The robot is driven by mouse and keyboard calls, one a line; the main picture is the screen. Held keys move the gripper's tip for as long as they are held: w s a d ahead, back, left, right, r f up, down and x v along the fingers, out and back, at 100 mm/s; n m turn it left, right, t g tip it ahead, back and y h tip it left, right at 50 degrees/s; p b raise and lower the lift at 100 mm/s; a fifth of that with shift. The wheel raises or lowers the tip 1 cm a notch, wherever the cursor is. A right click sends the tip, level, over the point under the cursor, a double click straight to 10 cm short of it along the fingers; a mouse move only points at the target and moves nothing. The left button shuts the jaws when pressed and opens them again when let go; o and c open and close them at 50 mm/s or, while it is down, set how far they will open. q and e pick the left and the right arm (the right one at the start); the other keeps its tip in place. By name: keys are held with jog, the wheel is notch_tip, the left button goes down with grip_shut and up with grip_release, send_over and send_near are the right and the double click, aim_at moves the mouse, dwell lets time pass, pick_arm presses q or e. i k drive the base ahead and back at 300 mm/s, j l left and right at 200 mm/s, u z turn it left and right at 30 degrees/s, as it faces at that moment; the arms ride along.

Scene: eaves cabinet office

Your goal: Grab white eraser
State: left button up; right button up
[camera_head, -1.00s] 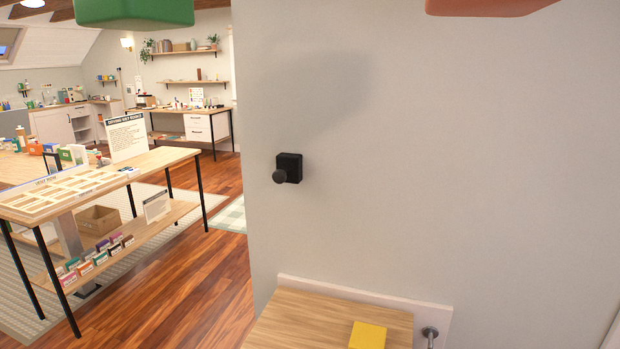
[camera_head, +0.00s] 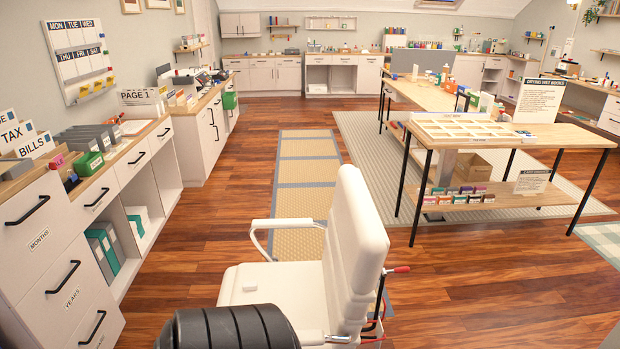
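I cannot make out a white eraser for certain; things on the desks are too small to tell apart. A small pale mark (camera_head: 250,286) shows on the seat of the white chair (camera_head: 355,245), and I cannot tell what it is. Neither of my grippers is in view.
The white chair stands close in front, beside a black ribbed form (camera_head: 228,330) at the bottom edge. White cabinets (camera_head: 60,270) line the left wall. A wooden table (camera_head: 560,136) with a compartment tray (camera_head: 465,128) stands right.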

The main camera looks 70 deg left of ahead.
aim_at(253, 285)
jog(key=u, duration=2.65)
